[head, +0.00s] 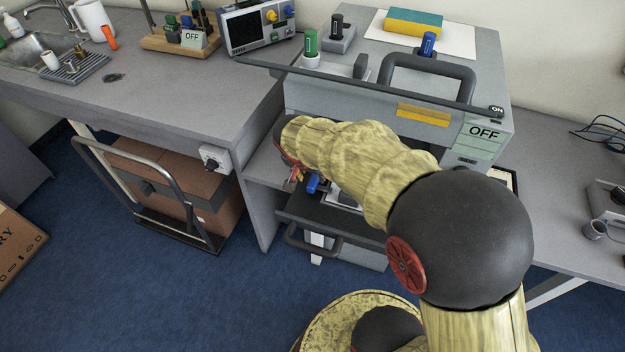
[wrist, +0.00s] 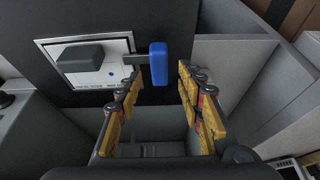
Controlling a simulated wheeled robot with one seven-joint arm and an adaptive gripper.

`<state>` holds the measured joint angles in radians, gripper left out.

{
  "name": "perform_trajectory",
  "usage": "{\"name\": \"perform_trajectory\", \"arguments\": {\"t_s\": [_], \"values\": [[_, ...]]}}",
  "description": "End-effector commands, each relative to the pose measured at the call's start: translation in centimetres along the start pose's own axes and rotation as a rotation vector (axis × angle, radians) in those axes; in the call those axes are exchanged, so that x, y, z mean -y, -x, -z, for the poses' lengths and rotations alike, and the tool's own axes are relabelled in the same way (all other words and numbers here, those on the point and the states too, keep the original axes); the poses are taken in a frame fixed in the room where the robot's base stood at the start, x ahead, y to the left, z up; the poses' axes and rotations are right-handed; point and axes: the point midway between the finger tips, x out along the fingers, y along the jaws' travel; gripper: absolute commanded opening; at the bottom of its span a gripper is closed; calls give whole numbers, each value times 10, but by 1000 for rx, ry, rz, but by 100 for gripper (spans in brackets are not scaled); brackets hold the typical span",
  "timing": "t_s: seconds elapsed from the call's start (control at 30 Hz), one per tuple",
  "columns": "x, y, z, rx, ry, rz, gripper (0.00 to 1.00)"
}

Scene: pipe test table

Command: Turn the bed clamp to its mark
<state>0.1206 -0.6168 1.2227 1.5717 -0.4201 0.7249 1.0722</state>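The bed clamp shows in the wrist view as a blue upright handle (wrist: 158,63) on a short dark arm. Beside it are a dark block (wrist: 80,58) and a white plate (wrist: 60,78) with a small blue dot (wrist: 111,74), which may be the mark. The handle points away from the dot. My gripper (wrist: 160,80) is open, a finger on each side below the handle, with nothing between them. I cannot tell if either finger touches it. In the head view the blue handle (head: 312,184) shows below my arm, which hides most of the clamp; my gripper (head: 295,174) is partly visible.
The dark bed (head: 300,208) sticks out under the grey machine (head: 350,95), which carries an OFF sign (head: 484,132). A dark bar handle (head: 312,245) is at its front. A cart with boxes (head: 165,185) stands left.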

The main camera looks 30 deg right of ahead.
Motion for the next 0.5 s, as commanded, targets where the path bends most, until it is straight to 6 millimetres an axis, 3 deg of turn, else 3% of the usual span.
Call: {"name": "perform_trajectory", "arguments": {"t_s": [0.2,0.5], "values": [[0,-28,-1,1,1,-1,38],[0,-34,0,0,2,1,38]]}}
